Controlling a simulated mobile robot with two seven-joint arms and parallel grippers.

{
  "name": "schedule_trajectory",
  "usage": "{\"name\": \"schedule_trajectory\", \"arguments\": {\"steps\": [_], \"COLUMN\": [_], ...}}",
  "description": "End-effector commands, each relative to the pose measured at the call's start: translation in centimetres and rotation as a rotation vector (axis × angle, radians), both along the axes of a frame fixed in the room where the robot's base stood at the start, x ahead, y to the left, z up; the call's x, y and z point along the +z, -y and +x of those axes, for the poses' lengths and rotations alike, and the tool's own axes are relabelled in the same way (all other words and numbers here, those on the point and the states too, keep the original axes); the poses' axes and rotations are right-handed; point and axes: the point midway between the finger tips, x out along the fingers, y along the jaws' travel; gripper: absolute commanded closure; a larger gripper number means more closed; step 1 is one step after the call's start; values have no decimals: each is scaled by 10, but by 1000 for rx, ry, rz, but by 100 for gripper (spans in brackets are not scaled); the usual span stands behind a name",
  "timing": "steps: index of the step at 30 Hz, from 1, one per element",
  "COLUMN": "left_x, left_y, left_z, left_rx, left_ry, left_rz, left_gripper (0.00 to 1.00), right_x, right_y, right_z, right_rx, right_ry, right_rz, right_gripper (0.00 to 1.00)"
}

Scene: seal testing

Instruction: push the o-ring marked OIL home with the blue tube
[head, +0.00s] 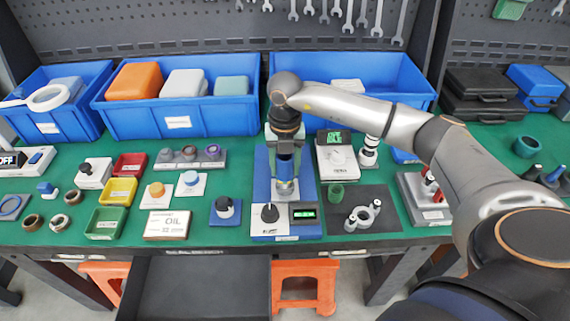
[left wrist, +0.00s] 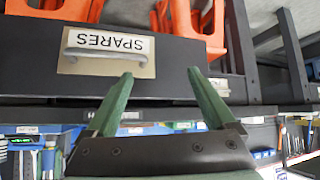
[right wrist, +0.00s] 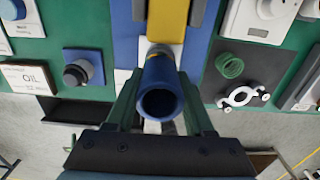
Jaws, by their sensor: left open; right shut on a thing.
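The blue tube (right wrist: 160,88) is held upright between the fingers of my right gripper (right wrist: 160,108), its open end facing the wrist camera. In the head view my right gripper (head: 285,158) is above the blue test stand (head: 262,186). A grey part with a yellowish band (head: 287,187) is just below the fingers; whether the tube touches it is hard to tell. The white card marked OIL (head: 167,225) lies left of the stand. No o-ring can be made out clearly at the tube's lower end. My left gripper (left wrist: 160,95) is open and empty, facing the SPARES drawer (left wrist: 108,50).
A blue base with a dark knob (head: 225,210) stands between card and stand. A green ring (head: 336,193) and a silver flanged part (head: 362,214) lie on a dark mat right of the stand. Blue bins (head: 180,118) line the back. Small trays and parts crowd the left.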

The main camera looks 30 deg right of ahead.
Motion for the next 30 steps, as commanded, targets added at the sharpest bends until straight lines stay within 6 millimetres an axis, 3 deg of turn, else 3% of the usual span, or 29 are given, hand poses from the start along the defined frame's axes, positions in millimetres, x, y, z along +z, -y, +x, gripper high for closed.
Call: {"name": "schedule_trajectory", "arguments": {"steps": [30], "left_x": [-15], "left_y": [0], "left_z": [0], "left_rx": [0], "left_ry": [-1], "left_rz": [0], "left_gripper": [11], "right_x": [-23], "right_y": [0], "right_z": [-1], "right_rx": [1], "right_ry": [-6], "right_rz": [0], "right_gripper": [100]}}
